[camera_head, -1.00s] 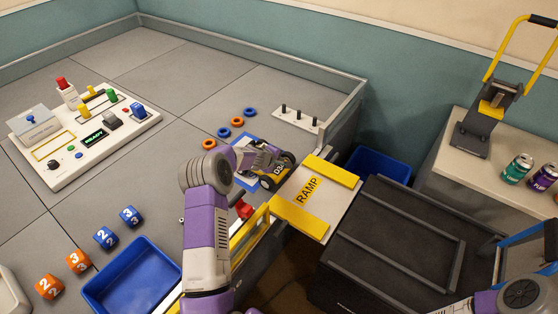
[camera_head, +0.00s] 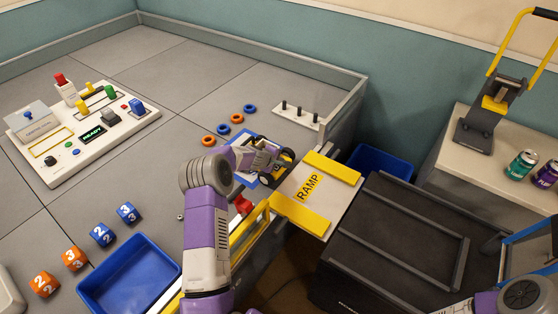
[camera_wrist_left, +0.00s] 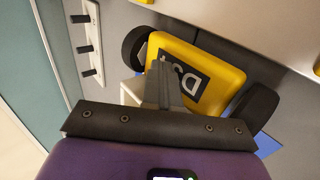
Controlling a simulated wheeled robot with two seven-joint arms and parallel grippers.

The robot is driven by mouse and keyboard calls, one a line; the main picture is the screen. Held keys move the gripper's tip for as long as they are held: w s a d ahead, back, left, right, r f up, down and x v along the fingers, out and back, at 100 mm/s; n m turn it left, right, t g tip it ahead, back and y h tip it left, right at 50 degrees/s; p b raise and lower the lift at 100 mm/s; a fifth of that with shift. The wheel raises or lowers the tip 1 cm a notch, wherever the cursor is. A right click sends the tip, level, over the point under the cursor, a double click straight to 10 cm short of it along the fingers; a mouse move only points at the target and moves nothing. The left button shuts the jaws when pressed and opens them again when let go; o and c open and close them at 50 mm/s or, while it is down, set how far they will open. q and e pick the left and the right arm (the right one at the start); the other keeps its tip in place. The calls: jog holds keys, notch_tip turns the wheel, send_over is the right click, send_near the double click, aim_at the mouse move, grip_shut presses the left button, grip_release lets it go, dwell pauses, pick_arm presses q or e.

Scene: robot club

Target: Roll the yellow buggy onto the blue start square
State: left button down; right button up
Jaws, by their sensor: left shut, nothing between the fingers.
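The yellow buggy (camera_head: 280,170) with black wheels stands beside the ramp's upper end, at the right edge of the blue start square (camera_head: 239,180). My gripper hides part of the buggy and the square, so how far they overlap is unclear. In the left wrist view the buggy's yellow body (camera_wrist_left: 222,72) shows a dark label and two wheels, with a blue patch of the square (camera_wrist_left: 267,145) beyond one wheel. My left gripper (camera_head: 268,160) is shut and empty, its fingers (camera_wrist_left: 168,88) over the buggy's label; contact cannot be told. My right gripper is out of view.
The ramp (camera_head: 331,208) with yellow side strips lies right of the buggy. Orange and blue rings (camera_head: 223,129) and a pegged board (camera_head: 297,118) lie behind. A control panel (camera_head: 60,165), number cubes (camera_head: 102,235) and a blue tray (camera_head: 130,280) are left. Grey floor between is free.

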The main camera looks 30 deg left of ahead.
pick_arm(q)
jog(key=shift+w+a+f+p, duration=0.15)
jog(key=shift+a+p, duration=0.25)
jog(key=shift+a, duration=2.9)
jog(key=shift+f, duration=0.1)
jog(key=shift+w+a+b, duration=0.1)
jog(key=shift+a+b, duration=0.2)
jog(key=shift+a, duration=0.5)
jog(key=shift+d+r+p, duration=0.35)
jog(key=shift+d+r, duration=0.05)
jog(key=shift+r, duration=0.2)
jog(key=shift+d+r+p, duration=0.35)
jog(key=shift+r, duration=0.25)
notch_tip(320, 180, up, 9)
jog(key=p, duration=0.6)
